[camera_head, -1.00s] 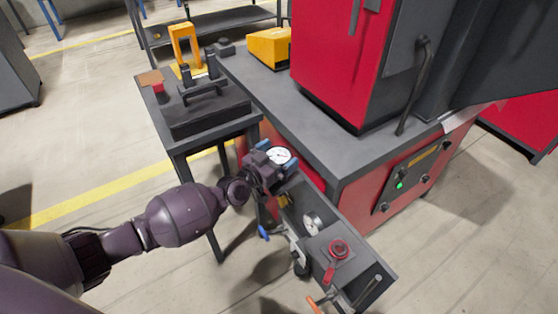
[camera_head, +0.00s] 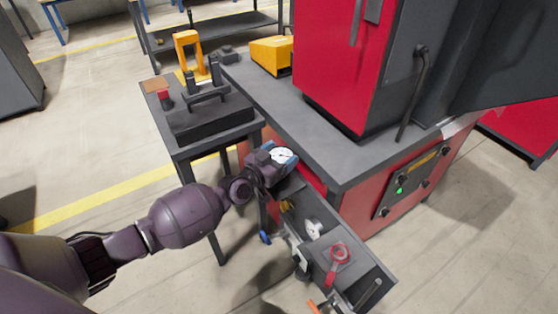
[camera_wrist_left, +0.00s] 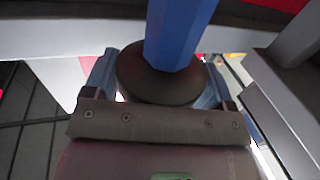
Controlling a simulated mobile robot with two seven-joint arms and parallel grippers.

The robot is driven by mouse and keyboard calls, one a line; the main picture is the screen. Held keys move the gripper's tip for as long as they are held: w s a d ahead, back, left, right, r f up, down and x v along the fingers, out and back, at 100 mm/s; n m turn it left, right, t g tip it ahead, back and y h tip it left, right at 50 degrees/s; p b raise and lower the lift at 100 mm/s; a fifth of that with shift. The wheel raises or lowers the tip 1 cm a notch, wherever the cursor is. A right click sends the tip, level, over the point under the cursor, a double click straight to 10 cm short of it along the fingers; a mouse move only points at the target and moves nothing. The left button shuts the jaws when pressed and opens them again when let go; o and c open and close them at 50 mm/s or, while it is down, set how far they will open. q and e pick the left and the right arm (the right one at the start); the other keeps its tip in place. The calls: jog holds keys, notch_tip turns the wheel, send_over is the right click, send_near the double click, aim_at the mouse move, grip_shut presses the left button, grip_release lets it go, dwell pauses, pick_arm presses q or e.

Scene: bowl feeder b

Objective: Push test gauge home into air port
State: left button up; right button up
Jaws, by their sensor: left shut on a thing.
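The test gauge (camera_head: 282,155) has a round white dial and a blue part beside it. My left gripper (camera_head: 272,163) is shut on it, near the inner end of the long grey tray at the red machine's side. In the left wrist view a blue handle-like shaft (camera_wrist_left: 178,35) rises from a dark round body (camera_wrist_left: 160,80) between the fingers. I cannot make out the air port; the gripper and the tray wall may hide it. My right gripper is not in view.
The grey tray (camera_head: 375,270) holds another white dial (camera_head: 313,228), a red-ringed part (camera_head: 339,252) and several tools. A side table (camera_head: 175,140) with a black fixture stands left. The red machine (camera_head: 400,190) rises at right.

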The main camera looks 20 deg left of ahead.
pick_arm(q)
notch_tip(320, 180, up, 6)
jog(key=shift+r+p, duration=0.1)
jog(key=shift+p, duration=0.9)
notch_tip(320, 180, up, 12)
jog(key=p, duration=0.5)
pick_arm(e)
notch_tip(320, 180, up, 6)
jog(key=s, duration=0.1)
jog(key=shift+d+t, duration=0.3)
pick_arm(q)
jog(key=shift+f, duration=0.3)
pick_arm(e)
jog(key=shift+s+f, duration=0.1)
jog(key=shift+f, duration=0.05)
